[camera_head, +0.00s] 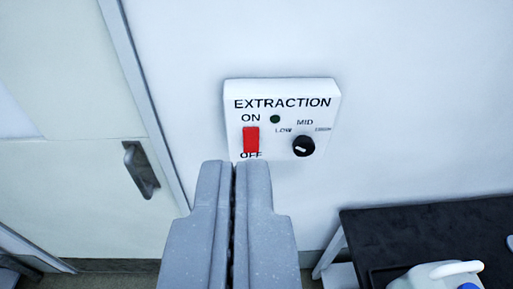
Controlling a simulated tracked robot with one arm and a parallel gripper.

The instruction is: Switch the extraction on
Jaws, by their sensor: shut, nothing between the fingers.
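The white extraction control box (312,88) is mounted on the wall, upper middle of the view. It carries a red rocker switch (251,139) between the words ON and OFF. A small dark green lamp (275,119) sits to the right of ON and looks unlit. A black knob (303,146) is on the right, under LOW and MID. Which way the rocker is tipped I cannot tell. My gripper (235,166) is shut and empty, its tips just below the red switch in the picture and partly over the box's lower edge. Contact cannot be told.
A pale door with a dark handle (141,170) is on the left. A black-topped bench (420,230) stands at lower right, with a white container with a handle (440,275) on it. The wall around the box is bare.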

